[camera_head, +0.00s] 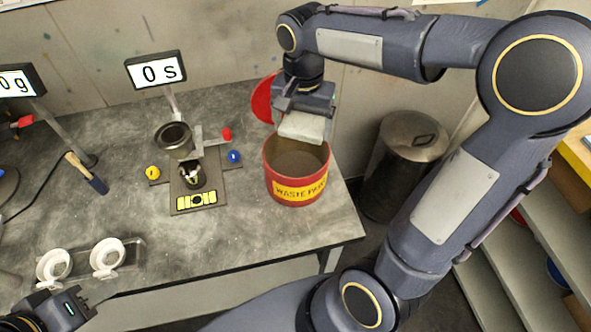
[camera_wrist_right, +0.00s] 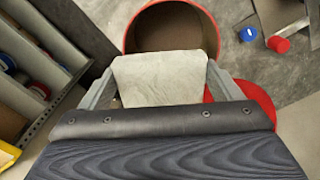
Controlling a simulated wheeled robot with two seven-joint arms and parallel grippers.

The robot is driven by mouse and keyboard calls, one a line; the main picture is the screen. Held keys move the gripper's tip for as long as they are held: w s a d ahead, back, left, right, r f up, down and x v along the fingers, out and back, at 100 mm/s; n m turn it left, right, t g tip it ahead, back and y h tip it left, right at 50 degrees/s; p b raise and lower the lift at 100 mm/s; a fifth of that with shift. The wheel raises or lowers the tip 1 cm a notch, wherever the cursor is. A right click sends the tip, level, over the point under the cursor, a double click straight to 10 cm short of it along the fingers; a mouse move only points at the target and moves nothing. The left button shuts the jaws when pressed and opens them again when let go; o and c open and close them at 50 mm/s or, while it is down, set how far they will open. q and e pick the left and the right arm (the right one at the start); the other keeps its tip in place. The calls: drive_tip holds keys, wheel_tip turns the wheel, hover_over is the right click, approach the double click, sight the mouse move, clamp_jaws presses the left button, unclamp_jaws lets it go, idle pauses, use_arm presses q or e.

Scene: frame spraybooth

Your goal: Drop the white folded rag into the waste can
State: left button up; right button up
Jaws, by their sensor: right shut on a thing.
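The white folded rag (camera_head: 303,127) is held by my right gripper (camera_head: 304,112) over the back rim of the waste can. In the right wrist view the rag (camera_wrist_right: 160,78) spans the space between the two fingers of the gripper (camera_wrist_right: 160,85). The waste can (camera_head: 296,190) is red with a yellow label and stands open on the bench; its red lid (camera_head: 263,98) is tilted back behind it. In the right wrist view the can (camera_wrist_right: 209,32) lies just beyond the rag, and its visible inside looks empty.
A metal bin (camera_head: 404,160) stands beyond the bench's right edge.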

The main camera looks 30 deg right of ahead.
wheel_tip(320, 180, down, 4)
drive_tip(key=shift+r+b, duration=0.25)
drive_tip(key=shift+b, duration=0.85)
drive_tip(key=o, duration=0.9)
drive_tip(key=shift+r, duration=0.1)
wheel_tip(320, 180, up, 8)
drive_tip(key=shift+f, duration=0.1)
